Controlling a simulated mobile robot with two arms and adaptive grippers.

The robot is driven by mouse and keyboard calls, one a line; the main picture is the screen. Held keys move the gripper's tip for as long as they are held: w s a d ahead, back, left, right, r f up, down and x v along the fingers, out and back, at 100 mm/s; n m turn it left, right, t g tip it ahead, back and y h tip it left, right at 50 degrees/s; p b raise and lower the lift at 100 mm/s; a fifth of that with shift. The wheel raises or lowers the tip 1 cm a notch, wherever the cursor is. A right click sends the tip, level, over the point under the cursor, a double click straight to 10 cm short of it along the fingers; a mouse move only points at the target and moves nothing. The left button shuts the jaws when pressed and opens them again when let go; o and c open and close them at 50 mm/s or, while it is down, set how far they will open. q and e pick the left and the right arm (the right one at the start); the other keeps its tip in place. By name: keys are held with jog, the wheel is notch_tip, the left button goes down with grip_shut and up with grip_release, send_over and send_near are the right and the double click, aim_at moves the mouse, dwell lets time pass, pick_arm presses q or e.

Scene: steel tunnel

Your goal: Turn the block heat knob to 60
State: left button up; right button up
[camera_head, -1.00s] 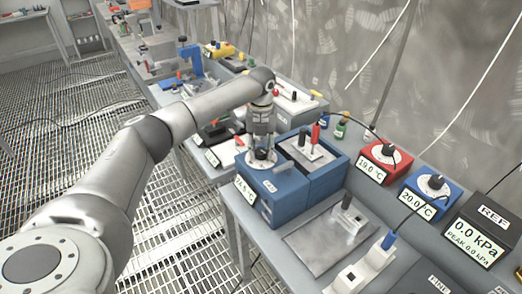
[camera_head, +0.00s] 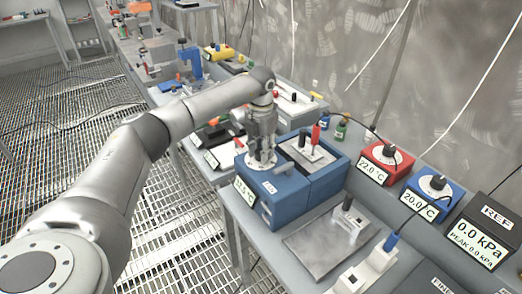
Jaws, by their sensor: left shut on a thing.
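A blue block heater (camera_head: 283,202) stands on the bench in the middle of the view. Its white dial plate (camera_head: 249,163) is on the top left, with a small display (camera_head: 245,190) on the front whose digits are too small to read surely. My left gripper (camera_head: 262,157) points down over the dial and is shut on the knob, which its fingers mostly hide. The knob's pointer and the dial numbers cannot be made out. My right gripper is not in view.
Red and black pieces stand on a metal plate (camera_head: 308,155) behind the dial. To the right are a red dial box (camera_head: 371,167) reading 22.0 °C, a blue dial box (camera_head: 412,202) reading 20.0 °C and a REF meter (camera_head: 480,232) reading 0.0 kPa. A metal plate (camera_head: 311,249) lies in front.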

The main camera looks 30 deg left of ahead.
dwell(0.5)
pick_arm(q)
jog(key=o, duration=1)
notch_tip(320, 180, up, 12)
jog(key=shift+f, duration=0.1)
